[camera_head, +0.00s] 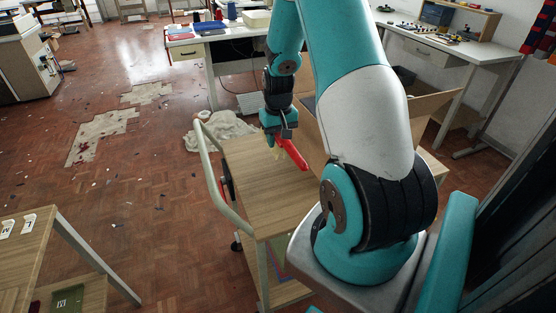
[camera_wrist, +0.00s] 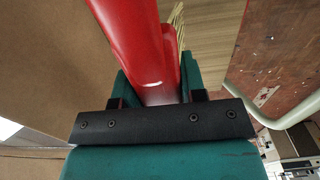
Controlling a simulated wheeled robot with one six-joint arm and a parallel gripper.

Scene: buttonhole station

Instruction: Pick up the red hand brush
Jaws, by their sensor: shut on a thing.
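The red hand brush (camera_head: 293,154) shows in the head view at my gripper (camera_head: 277,148), over the wooden top of a trolley (camera_head: 258,190). In the wrist view the red brush (camera_wrist: 150,50) runs between the two teal fingers of my gripper (camera_wrist: 158,90), with pale bristles (camera_wrist: 177,22) at its right side. My gripper is shut on the brush. In the head view the arm hides part of the trolley top. I cannot tell whether the brush touches the trolley top.
The trolley has a pale curved handle (camera_head: 218,172) on its left. A brown board or box (camera_head: 312,135) stands close behind the brush. A white cloth (camera_head: 219,130) lies on the floor beyond the handle. A wooden table (camera_head: 22,258) is at lower left. The floor at left is mostly open, with scattered debris.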

